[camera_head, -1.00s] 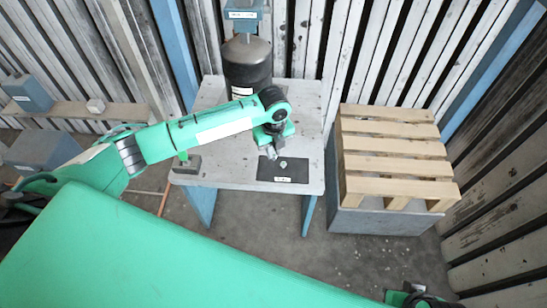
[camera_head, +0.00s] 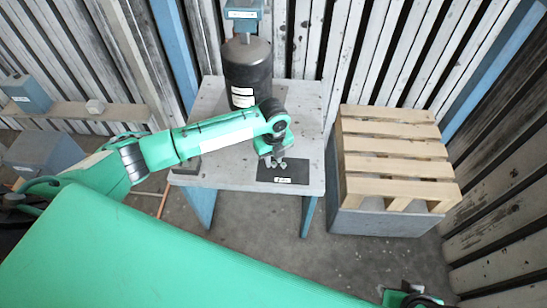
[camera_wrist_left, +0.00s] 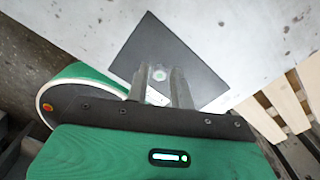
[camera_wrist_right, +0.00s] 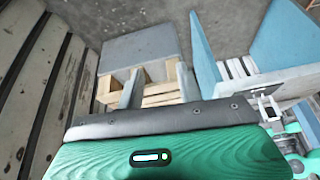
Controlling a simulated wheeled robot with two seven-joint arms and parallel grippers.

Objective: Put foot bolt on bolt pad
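The bolt pad (camera_head: 303,170) is a dark flat rectangle with a white label near the front of the grey table. It also shows in the left wrist view (camera_wrist_left: 190,62). The foot bolt (camera_wrist_left: 159,75) is a small, pale greenish round piece on the pad, seen between my left fingers. In the head view my left gripper (camera_head: 277,165) hides most of it. My left gripper also shows in its wrist view (camera_wrist_left: 159,88), open and pointing down over the pad. I cannot tell whether a finger touches the bolt. My right gripper (camera_wrist_right: 158,85) is open and empty, away from the table.
A black cylinder (camera_head: 247,70) stands at the back of the grey table (camera_head: 215,100). A wooden pallet (camera_head: 395,150) rests on a grey block to the right. A low bench (camera_head: 70,110) with small blocks is at the far left. The table's right edge is close to the pad.

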